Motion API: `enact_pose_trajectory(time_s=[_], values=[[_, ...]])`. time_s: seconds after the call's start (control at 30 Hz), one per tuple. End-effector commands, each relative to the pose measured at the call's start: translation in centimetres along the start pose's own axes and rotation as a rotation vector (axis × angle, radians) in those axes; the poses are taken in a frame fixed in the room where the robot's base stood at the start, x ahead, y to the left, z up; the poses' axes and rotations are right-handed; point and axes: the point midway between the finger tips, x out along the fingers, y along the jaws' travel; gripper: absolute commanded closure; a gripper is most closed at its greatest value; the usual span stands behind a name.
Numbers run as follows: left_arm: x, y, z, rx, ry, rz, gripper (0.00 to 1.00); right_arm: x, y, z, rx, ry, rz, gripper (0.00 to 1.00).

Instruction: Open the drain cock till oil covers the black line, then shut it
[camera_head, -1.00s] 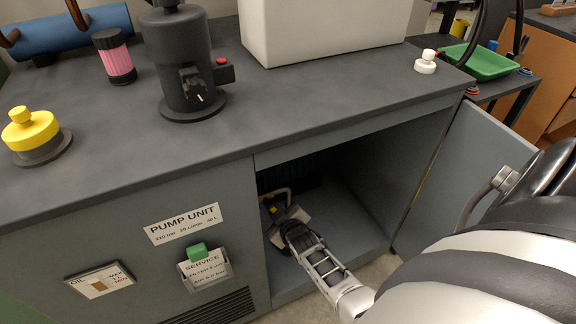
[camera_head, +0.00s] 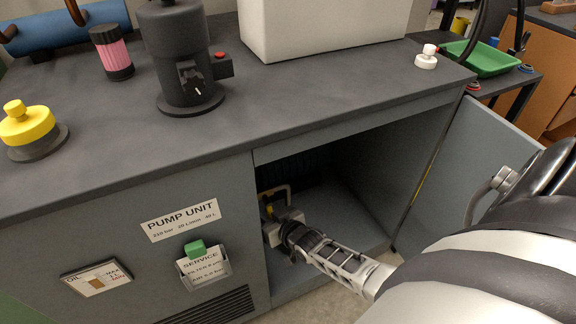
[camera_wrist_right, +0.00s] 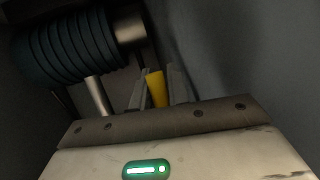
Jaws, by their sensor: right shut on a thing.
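My right gripper (camera_head: 270,218) reaches into the open lower cabinet of the pump unit. In the right wrist view its two fingers (camera_wrist_right: 156,86) are shut on a yellow lever (camera_wrist_right: 157,88), likely the drain cock's handle. A bit of yellow (camera_head: 268,208) also shows beside the gripper in the head view. A pale bent pipe (camera_head: 283,188) stands just behind it. In the right wrist view, a dark ribbed cylinder (camera_wrist_right: 65,48) with a metal end and a metal rod are at the left. I see no oil and cannot make out the black line. My left gripper is out of view.
The cabinet's worktop (camera_head: 330,95) hangs over the opening, and its open door (camera_head: 480,165) stands at the right, near my right arm. An oil gauge plate (camera_head: 97,278) and a service card (camera_head: 203,268) are on the front panel. The cabinet floor's right side is clear.

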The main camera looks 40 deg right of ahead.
Motion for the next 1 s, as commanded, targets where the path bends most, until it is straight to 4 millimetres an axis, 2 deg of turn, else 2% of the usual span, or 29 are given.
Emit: enact_pose_trajectory(time_s=[0.03, 0.23, 0.27, 0.3, 0.33, 0.6, 0.73, 0.87, 1.0], values=[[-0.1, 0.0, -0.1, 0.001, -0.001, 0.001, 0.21, 0.1, 0.1, -0.5, 0.005, 0.008, 0.003, 1.0], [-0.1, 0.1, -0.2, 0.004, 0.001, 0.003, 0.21, 0.1, 0.0, -0.5, 0.004, 0.007, 0.003, 1.0], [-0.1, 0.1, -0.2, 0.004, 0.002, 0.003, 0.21, 0.1, -0.1, -0.5, 0.004, 0.007, 0.003, 0.75], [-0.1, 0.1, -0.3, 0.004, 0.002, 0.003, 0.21, 0.1, -0.1, -0.4, 0.004, 0.006, 0.003, 0.64], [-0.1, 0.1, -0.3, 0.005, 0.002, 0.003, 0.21, 0.1, -0.1, -0.4, 0.003, 0.005, 0.003, 0.58], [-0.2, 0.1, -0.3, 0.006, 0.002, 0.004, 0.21, 0.0, -0.1, -0.2, 0.001, 0.0, 0.003, 0.58], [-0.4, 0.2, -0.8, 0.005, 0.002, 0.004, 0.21, -0.9, -0.1, -0.2, 0.0, -0.002, 0.003, 0.58], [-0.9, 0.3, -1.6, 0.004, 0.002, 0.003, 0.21, -3.2, -0.1, -0.4, 0.001, -0.004, 0.004, 0.58], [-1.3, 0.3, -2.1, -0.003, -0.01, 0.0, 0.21, -6.7, -0.1, -0.4, 0.001, -0.004, 0.003, 0.58]])
